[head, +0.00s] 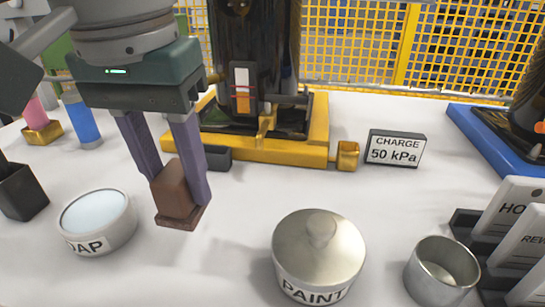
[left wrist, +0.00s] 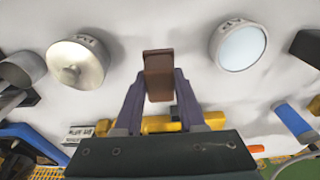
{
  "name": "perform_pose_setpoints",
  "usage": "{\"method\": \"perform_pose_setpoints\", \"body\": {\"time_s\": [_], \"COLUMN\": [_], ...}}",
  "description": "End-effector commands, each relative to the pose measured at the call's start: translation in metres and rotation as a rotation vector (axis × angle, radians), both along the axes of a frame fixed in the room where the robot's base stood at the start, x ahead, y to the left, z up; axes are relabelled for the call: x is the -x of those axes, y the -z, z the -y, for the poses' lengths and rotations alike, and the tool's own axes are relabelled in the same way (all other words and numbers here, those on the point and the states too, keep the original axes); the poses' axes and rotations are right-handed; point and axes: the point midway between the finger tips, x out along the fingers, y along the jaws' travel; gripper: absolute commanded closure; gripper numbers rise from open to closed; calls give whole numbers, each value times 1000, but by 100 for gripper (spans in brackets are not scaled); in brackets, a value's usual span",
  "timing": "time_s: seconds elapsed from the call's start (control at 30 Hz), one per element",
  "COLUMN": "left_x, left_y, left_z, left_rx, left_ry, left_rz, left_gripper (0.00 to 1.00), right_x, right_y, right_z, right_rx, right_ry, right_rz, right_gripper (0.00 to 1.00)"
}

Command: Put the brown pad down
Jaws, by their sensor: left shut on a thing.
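The brown pad (head: 182,216) is a dark reddish-brown plate with a lighter brown block-shaped grip (head: 173,190) on top. My left gripper (head: 174,188) is shut on the grip, with one purple-grey finger on each side, and points down. The pad is upright, between the soap dish and the paint pot; whether it touches the white table cannot be told. In the left wrist view the pad (left wrist: 158,54) shows beyond the fingertips of the left gripper (left wrist: 159,88). My right gripper is not in view.
A soap dish (head: 99,222) stands close left and a lidded PAINT pot (head: 319,258) to the right. An open metal cup (head: 442,271) and label cards (head: 516,228) are farther right. A yellow-based compressor (head: 285,150) and a CHARGE sign (head: 395,148) stand behind.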

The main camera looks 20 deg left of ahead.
Motion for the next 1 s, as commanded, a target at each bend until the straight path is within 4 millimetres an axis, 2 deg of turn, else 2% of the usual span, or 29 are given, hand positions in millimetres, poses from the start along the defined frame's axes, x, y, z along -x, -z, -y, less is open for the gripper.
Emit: {"method": "perform_pose_setpoints", "body": {"time_s": [0.17, 0.43, 0.83, 0.87, 1.0], "left_x": [0, 0, 0, 0, 0], "left_y": [13, 61, 64, 65, 65], "left_z": [0, 0, 0, 0, 0], "left_rx": [0, -1, 0, 0, 0], "left_ry": [0, 0, -1, -1, 0], "left_rz": [0, -1, 0, 0, 1], "left_gripper": [100, 100, 100, 60, 44], "right_x": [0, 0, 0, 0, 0], "right_y": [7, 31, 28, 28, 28], "right_z": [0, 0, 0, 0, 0], "right_rx": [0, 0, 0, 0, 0], "right_ry": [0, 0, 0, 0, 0], "right_rz": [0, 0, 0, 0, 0], "right_gripper": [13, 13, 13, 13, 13]}}
